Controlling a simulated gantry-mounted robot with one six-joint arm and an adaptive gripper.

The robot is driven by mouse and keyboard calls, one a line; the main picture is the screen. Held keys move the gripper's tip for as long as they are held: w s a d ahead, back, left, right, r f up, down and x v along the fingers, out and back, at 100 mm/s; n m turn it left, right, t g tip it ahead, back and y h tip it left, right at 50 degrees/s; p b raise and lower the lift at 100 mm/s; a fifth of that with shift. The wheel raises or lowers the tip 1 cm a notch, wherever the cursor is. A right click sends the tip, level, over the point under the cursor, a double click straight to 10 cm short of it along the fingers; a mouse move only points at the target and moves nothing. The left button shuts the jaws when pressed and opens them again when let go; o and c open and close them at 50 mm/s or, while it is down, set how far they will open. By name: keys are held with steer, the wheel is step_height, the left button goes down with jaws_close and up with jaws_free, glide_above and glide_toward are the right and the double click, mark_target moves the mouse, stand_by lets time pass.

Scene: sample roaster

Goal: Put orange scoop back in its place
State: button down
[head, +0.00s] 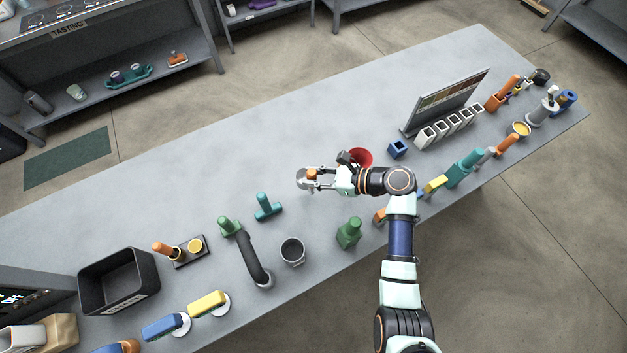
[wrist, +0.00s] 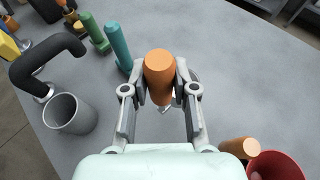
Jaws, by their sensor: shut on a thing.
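My gripper (head: 314,177) is shut on the orange scoop (head: 311,173), around its orange handle. In the head view the scoop's grey metal bowl shows just left of the fingertips. In the wrist view the upright orange handle (wrist: 160,68) sits between both fingers, and most of the scoop's metal part is hidden below it. The scoop is over the open middle of the grey table (head: 330,120); I cannot tell whether it touches the surface. I cannot tell which spot is its place.
A red cup (head: 362,156) stands close behind my wrist. A teal tool (head: 265,207), a green tool (head: 229,226), a black bent pipe (head: 252,258) and a dark grey cup (head: 292,251) stand left of my arm. A black bin (head: 119,281) is farther left. The table's back is clear.

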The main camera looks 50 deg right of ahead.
mark_target(314, 192)
steer(key=shift+f+b, duration=0.9)
steer(key=shift+f, duration=2.45)
steer(key=shift+f, duration=0.15)
steer(key=c, duration=0.9)
jaws_free()
steer(key=p+v, duration=0.2)
steer(key=v, duration=1)
steer(key=shift+r+p, duration=0.2)
steer(key=shift+p, duration=0.15)
